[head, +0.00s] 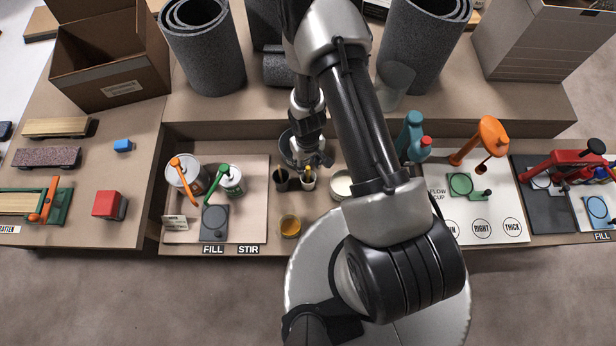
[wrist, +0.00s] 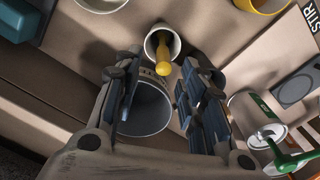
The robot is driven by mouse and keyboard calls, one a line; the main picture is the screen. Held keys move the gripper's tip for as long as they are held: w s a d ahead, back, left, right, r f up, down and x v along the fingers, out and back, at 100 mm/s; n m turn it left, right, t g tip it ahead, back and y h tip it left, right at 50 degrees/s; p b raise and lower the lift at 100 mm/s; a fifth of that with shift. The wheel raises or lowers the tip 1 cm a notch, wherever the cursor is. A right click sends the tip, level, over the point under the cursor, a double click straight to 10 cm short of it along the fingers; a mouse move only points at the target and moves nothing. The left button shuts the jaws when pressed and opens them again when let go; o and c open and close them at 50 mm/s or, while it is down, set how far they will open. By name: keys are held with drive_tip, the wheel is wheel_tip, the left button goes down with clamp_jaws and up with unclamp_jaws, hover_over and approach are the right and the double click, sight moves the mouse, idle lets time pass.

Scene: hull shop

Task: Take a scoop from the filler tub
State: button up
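My gripper (wrist: 158,78) is open and empty, pointing down over the back of the bench; it also shows in the head view (head: 312,160). A yellow-handled tool (wrist: 162,58) stands in a small white cup (wrist: 149,35). Its handle end lies ahead of the gap between my fingertips, apart from both. A grey tub (wrist: 143,116) with lettering on its side shows between my fingers, partly hidden by them. A round white tub (head: 342,187) with pale contents stands to the right of the cup in the head view. I cannot read which tub is the filler.
A dark cup (head: 281,179) and an amber-filled cup (head: 290,226) stand close by. Cans with an orange pump (head: 186,176) and a green pump (head: 230,182) are left. A flow-cup board (head: 500,205) is right. Grey rolls (head: 204,50) stand behind.

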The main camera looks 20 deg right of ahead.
sight(308, 172)
drive_tip(key=shift+f, duration=0.1)
drive_tip(key=f+b, duration=0.1)
drive_tip(key=b, duration=0.1)
drive_tip(key=f+b, duration=0.1)
drive_tip(key=b, duration=0.1)
drive_tip(key=shift+s+f, duration=0.3)
drive_tip(key=shift+f, duration=0.05)
wheel_tip(308, 172, down, 2)
drive_tip(key=b, duration=0.3)
drive_tip(key=shift+s+f, duration=0.1)
drive_tip(key=shift+f, duration=0.1)
drive_tip(key=shift+r, duration=0.1)
drive_tip(key=shift+c, duration=0.4)
drive_tip(key=c, duration=0.8)
